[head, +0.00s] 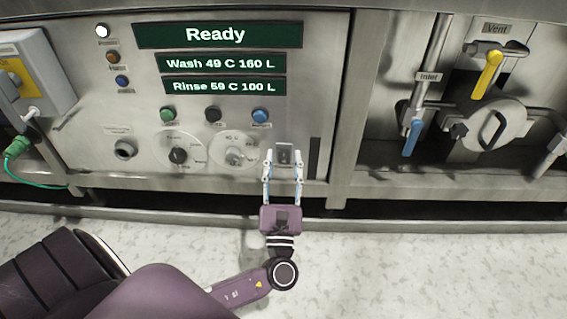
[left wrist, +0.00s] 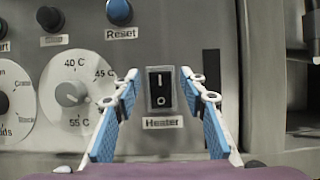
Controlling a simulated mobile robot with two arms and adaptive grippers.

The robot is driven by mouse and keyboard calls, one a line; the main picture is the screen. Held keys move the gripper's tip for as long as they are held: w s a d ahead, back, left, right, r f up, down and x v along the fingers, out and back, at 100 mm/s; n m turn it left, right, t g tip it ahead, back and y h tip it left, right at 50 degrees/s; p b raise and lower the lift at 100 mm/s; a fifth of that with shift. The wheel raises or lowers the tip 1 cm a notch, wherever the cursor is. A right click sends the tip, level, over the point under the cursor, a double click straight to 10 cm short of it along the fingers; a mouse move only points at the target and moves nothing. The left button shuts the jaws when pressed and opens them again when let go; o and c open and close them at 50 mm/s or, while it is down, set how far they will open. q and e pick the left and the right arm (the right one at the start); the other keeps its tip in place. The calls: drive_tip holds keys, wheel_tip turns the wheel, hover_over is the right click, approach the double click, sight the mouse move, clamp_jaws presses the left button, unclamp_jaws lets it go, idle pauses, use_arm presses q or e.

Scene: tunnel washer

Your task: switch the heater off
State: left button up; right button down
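The heater switch (left wrist: 160,89) is a black rocker marked I above and O below, in a metal plate over a "Heater" label (left wrist: 162,123). In the head view the switch (head: 284,155) sits low on the control panel, right of the dials. I cannot tell which side of the rocker is pressed. My left gripper (head: 284,160) is open and empty, pointing at the panel, with its fingers on either side of the switch. In the left wrist view its blue-padded fingers (left wrist: 160,85) frame the switch without visibly touching it. My right gripper is not in view.
The temperature dial (head: 234,150) and the blue Reset button (head: 260,116) are close to the left of the switch. A display (head: 218,36) reads "Ready". A blue-handled inlet valve (head: 412,138) and yellow vent handle (head: 488,74) are at right. The floor in front is clear.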

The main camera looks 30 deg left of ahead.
use_arm(q)
wheel_tip(320, 180, up, 10)
drive_tip(key=shift+f, duration=0.2)
idle(0.6)
